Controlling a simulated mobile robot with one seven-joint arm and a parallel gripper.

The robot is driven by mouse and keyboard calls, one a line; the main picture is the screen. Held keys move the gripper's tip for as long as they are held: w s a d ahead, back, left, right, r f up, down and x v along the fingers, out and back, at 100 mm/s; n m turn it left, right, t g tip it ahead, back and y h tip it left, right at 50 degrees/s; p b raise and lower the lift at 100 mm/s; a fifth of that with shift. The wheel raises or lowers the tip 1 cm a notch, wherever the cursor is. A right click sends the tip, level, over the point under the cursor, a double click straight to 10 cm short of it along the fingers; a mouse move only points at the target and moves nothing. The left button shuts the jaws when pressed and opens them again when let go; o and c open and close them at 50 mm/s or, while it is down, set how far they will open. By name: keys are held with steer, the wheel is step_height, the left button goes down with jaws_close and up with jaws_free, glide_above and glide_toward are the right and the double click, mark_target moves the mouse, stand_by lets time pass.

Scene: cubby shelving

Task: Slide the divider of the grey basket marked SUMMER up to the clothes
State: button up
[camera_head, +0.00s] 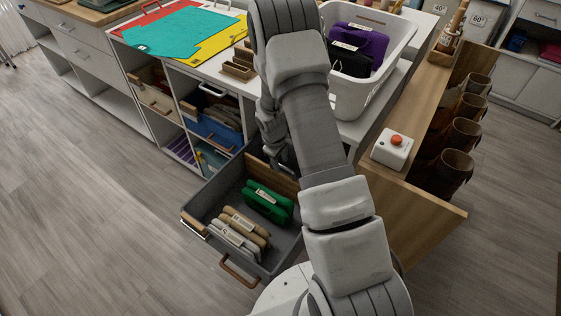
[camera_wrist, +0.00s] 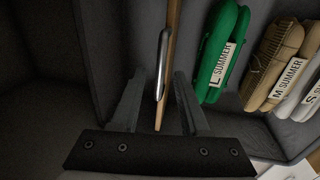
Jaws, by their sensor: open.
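The grey basket (camera_head: 205,200) is pulled out of the cubby shelving. Its folded clothes stand in a row: green ones (camera_head: 267,203) labelled L SUMMER in the wrist view (camera_wrist: 221,50), tan ones (camera_head: 246,227), and pale ones (camera_head: 230,240) at the front. The wooden divider (camera_head: 272,176) stands upright behind the green clothes, with a gap between them in the wrist view. It carries a metal handle (camera_wrist: 162,62). My gripper (camera_wrist: 159,75) is open, its fingers on either side of the divider and handle. In the head view my arm partly hides my gripper (camera_head: 283,157).
Other baskets (camera_head: 210,130) sit in the cubbies behind. A white laundry basket (camera_head: 365,90) with dark clothes stands on the counter. The floor at left is clear.

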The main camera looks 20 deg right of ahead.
jaws_close()
stand_by(1.4)
